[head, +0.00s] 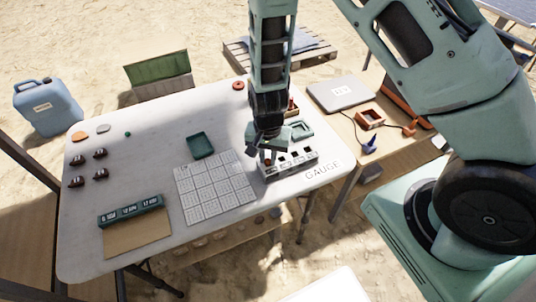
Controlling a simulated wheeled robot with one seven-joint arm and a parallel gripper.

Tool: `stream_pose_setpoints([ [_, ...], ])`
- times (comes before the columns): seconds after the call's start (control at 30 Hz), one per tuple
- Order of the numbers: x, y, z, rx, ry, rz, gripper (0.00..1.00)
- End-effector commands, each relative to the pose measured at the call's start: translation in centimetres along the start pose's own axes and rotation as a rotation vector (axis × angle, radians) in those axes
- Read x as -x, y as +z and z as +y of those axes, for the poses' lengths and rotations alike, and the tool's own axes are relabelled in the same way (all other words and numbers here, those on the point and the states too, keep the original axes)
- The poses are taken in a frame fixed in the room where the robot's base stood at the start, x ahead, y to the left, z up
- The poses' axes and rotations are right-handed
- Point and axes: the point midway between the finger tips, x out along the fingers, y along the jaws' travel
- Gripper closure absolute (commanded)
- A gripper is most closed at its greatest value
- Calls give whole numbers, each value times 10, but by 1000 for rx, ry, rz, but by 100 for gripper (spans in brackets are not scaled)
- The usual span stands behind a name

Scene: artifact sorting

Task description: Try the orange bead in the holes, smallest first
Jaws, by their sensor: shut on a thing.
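The gauge (306,162) is a pale block with a row of dark square holes, on the right side of the white table beside the printed word GAUGE. My gripper (268,157) points down over the left end of the gauge, by the holes at that end. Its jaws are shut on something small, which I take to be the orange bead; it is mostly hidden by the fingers. I cannot tell whether the bead touches the gauge or is in a hole.
A gridded white mat (215,188) and a green tray (200,145) lie left of the gauge. Another green tray (301,130) stands close behind it. A green labelled block (131,211) and several dark pieces are farther left. The table's back middle is clear.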

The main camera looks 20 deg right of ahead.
Motion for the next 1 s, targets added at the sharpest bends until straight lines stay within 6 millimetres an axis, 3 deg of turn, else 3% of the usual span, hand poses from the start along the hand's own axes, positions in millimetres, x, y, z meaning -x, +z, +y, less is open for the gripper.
stream_pose_setpoints([
  [0.87, -1, 0, 0, 0, -1, 0, 100],
  [0.9, -1, 0, 0, 0, -1, 0, 74],
  [0.97, -1, 0, 0, 0, -1, 0, 57],
  [1.0, -1, 0, 0, 0, -1, 0, 57],
])
